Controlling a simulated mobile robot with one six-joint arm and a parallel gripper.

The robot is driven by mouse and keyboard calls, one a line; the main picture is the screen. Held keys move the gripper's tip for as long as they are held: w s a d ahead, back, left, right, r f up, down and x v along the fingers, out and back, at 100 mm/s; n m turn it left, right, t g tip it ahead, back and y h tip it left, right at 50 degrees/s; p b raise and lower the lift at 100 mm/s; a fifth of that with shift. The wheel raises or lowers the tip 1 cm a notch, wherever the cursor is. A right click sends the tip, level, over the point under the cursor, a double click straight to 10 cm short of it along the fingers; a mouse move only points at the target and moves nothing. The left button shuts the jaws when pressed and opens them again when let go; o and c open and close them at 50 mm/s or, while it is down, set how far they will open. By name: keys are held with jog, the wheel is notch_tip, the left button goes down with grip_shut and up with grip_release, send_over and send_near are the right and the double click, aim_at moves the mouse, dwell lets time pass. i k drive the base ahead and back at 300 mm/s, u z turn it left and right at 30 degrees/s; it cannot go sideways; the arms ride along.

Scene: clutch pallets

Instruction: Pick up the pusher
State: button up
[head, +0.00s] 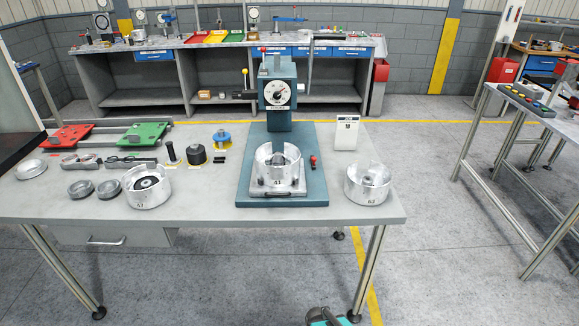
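No part is labelled as the pusher, so I cannot be sure which one it is. A slim dark upright cylinder (171,152) stands on the left half of the grey table and looks like a candidate. Just right of it is a wider black cylinder (196,154) with a small stem on top. Behind and right of that is a blue round part (222,138) on a yellow-marked spot. All three stand apart, with nothing gripping them. My gripper does not show; only a small teal and dark piece, apparently of my arm, shows at the bottom edge.
A teal press (279,90) with a dial stands mid-table, a silver housing (278,170) on its base. Other silver housings stand left (146,187) and right (367,184). Red (68,137) and green (145,133) plates and several rings lie left. The table's front strip is mostly clear.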

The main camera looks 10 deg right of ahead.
aim_at(197, 153)
jog(key=z, duration=0.8)
jog(key=k, duration=0.15)
jog(key=u, duration=3.25)
jog(key=i, duration=1.4)
jog(key=z, duration=0.35)
